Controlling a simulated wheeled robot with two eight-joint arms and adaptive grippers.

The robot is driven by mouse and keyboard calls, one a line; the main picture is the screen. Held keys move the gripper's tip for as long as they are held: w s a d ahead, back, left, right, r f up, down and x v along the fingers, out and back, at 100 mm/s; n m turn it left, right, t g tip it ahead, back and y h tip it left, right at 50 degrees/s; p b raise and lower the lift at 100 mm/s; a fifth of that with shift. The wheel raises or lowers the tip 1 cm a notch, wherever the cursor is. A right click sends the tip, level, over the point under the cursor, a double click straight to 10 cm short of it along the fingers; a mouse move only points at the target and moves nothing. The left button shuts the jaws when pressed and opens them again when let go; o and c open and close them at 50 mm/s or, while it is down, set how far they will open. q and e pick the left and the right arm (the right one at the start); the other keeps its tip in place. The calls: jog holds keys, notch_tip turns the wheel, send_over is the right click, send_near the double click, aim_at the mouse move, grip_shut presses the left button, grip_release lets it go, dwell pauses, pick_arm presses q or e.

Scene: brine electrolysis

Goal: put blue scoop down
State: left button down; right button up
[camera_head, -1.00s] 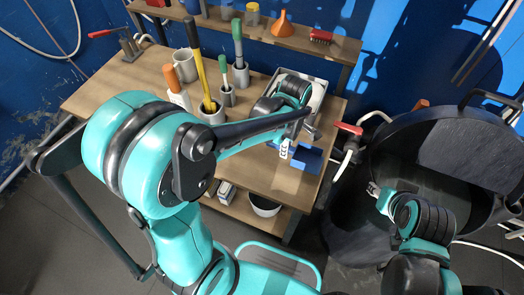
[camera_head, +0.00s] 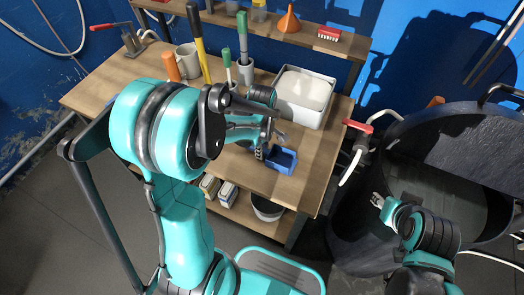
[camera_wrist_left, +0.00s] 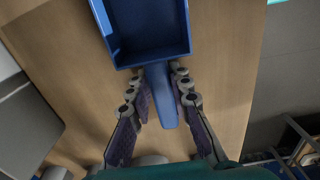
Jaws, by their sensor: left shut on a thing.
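The blue scoop (camera_head: 283,160) is at the right front part of the wooden table, with its square tray facing up. My left gripper (camera_head: 268,146) is shut on the scoop's handle. In the left wrist view the scoop's open tray (camera_wrist_left: 148,30) lies ahead of the fingers, and the handle runs back between the jaws of the left gripper (camera_wrist_left: 157,82). The scoop is level and close over the wooden table top (camera_wrist_left: 230,70); I cannot tell whether it touches. My right gripper (camera_head: 376,201) is by the dark round tub, its jaw opening too small to judge.
A white container (camera_head: 301,97) with pale contents stands behind the scoop. Mugs holding tools, one a white mug (camera_head: 187,60), stand at the back left. A red-handled valve or clamp (camera_head: 357,127) is at the right table edge. The dark tub (camera_head: 430,190) stands right of the table.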

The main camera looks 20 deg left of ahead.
pick_arm(q)
jog(key=shift+r, duration=0.1)
jog(key=shift+f, duration=0.2)
jog(key=c, duration=1.4)
grip_release()
jog(key=shift+r, duration=0.1)
jog(key=shift+r, duration=0.3)
notch_tip(320, 180, up, 11)
jog(key=p, duration=0.5)
jog(key=s+d+r+m+t, duration=0.1)
jog(key=s+r+m+t, duration=0.2)
jog(key=s+m, duration=0.2)
jog(key=s+d+r+m+t, duration=0.2)
jog(key=s+r+m+t, duration=0.2)
jog(key=m, duration=0.8)
jog(key=shift+s+r+m, duration=0.15)
jog(key=shift+s+m, duration=0.15)
jog(key=shift+s, duration=0.5)
